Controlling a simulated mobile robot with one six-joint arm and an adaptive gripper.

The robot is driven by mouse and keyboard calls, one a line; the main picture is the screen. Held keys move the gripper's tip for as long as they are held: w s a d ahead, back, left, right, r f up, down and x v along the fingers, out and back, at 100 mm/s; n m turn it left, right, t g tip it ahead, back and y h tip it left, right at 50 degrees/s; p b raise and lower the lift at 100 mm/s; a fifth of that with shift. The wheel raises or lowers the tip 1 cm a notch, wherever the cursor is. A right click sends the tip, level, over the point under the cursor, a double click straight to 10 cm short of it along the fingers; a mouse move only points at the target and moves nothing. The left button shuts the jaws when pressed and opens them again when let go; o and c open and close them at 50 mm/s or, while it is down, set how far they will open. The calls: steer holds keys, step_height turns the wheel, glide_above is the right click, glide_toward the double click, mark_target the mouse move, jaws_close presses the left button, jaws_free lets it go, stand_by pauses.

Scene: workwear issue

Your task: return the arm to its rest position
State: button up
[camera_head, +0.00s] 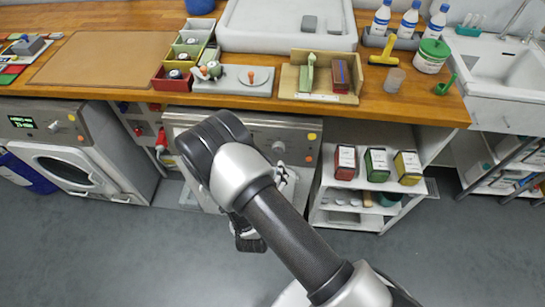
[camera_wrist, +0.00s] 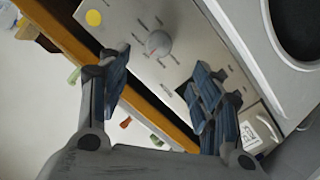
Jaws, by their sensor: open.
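My arm reaches up from the bottom right in the head view, with its elbow in front of the machine under the counter. My gripper (camera_wrist: 163,90) shows in the wrist view with its two blue-padded fingers wide apart and nothing between them. Behind the fingers is the front panel of a machine (camera_wrist: 130,20) with a round knob (camera_wrist: 158,43) and a yellow dot. In the head view the same kind of panel (camera_head: 300,133) is partly hidden by my arm. The gripper itself is mostly hidden behind my arm there.
The wooden counter (camera_head: 420,103) carries coloured bins (camera_head: 172,80), a wooden holder (camera_head: 318,97), bottles (camera_head: 408,20) and a white tub (camera_head: 431,58). An open shelf (camera_head: 350,216) with several boxes stands right of my arm. A washing machine (camera_head: 75,165) stands left. The grey floor (camera_head: 110,260) in front is clear.

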steer(key=w+r+m+g+y, duration=0.1)
steer(key=w+r+m+g, duration=0.15)
steer(key=r, duration=0.55)
steer(key=w+r+m+g+y, duration=0.2)
steer(key=w+r, duration=0.1)
steer(key=r, duration=0.5)
steer(key=s+d+r+g+y, duration=0.1)
steer(key=s+d+r, duration=0.15)
steer(key=r, duration=0.35)
steer(key=s+d+r+g, duration=0.1)
steer(key=s+d+r, duration=0.1)
steer(key=s+r, duration=0.3)
steer(key=s+d+r+g, duration=0.1)
steer(key=s+d+r, duration=0.2)
steer(key=s, duration=0.4)
steer(key=s+d+r+g+h, duration=0.1)
steer(key=s+d+r, duration=0.2)
steer(key=s+d, duration=0.3)
steer(key=s+d+r+m+g+h, duration=0.1)
steer(key=s+d+r, duration=0.2)
steer(key=s, duration=0.5)
steer(key=shift+d, duration=0.8)
